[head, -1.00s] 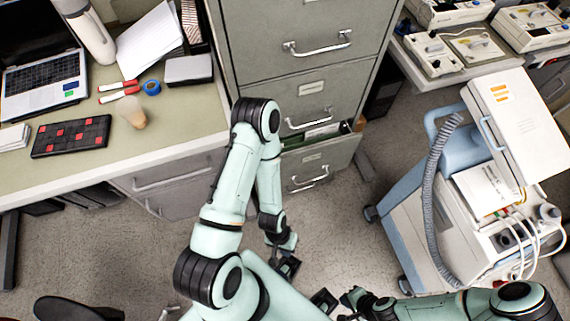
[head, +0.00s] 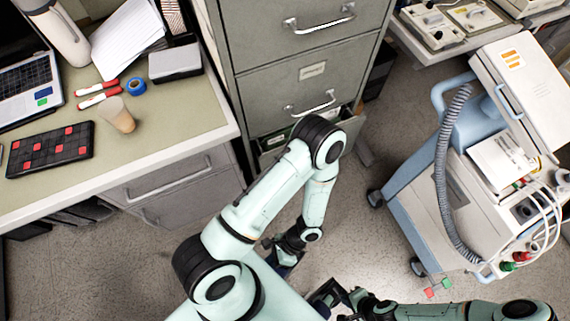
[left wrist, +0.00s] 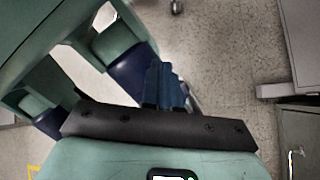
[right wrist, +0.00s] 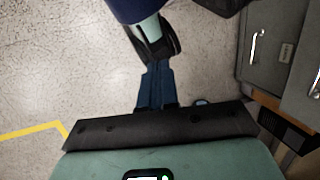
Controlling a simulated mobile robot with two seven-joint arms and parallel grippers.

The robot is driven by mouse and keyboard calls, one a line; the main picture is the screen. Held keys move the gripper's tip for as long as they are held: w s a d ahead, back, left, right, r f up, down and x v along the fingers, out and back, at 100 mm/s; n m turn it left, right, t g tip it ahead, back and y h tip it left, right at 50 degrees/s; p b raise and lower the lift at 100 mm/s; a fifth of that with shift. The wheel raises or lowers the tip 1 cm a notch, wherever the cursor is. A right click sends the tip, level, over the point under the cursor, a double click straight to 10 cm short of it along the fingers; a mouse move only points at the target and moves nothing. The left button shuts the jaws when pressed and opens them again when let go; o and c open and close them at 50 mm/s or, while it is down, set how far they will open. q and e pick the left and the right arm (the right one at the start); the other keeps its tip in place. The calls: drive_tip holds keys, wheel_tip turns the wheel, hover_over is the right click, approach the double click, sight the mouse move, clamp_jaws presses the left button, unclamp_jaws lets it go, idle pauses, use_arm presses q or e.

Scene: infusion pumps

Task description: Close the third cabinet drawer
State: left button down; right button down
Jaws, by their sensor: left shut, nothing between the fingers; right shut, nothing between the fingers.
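The grey filing cabinet (head: 295,50) stands at the top middle of the head view. Its low drawer (head: 353,127) sticks out, with papers or folders inside. My left elbow hides most of that drawer's front and its handle. My left gripper (head: 281,268) is shut and empty, low over the floor in front of the cabinet; its fingers also show in the left wrist view (left wrist: 165,85). My right gripper (head: 330,297) is shut and empty, close to the left one; its fingers show in the right wrist view (right wrist: 155,85).
A desk (head: 165,130) with a laptop, cup and keypad stands left of the cabinet. A white and blue medical cart (head: 460,200) stands at the right. A table with devices (head: 435,30) is at the top right. Bare floor (head: 340,225) lies between desk and cart.

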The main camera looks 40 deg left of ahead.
use_arm(q)
drive_tip(key=w+a+m+t+y+b, duration=0.45)
drive_tip(key=w+a+m+y, duration=0.4)
drive_tip(key=y, duration=0.25)
drive_tip(key=w+d+r+m+t+y+b, duration=0.1)
drive_tip(key=w+r+m+t+y, duration=0.15)
drive_tip(key=w+t, duration=0.4)
drive_tip(key=w+d+r+m+t+y+b, duration=0.1)
drive_tip(key=w+d+r+m+t, duration=0.15)
drive_tip(key=w+t, duration=0.35)
drive_tip(key=g, duration=0.1)
approach(274, 141)
drive_tip(key=r, duration=0.2)
drive_tip(key=shift+s+d+r, duration=0.25)
drive_tip(key=shift+s+r, duration=0.1)
drive_tip(key=shift+s, duration=0.05)
drive_tip(key=x, duration=0.8)
drive_tip(key=shift+w+a+r, duration=0.1)
drive_tip(key=shift+a, duration=0.2)
drive_tip(key=shift+a+r+y, duration=0.2)
drive_tip(key=shift+y, duration=0.05)
drive_tip(key=shift+d, duration=0.1)
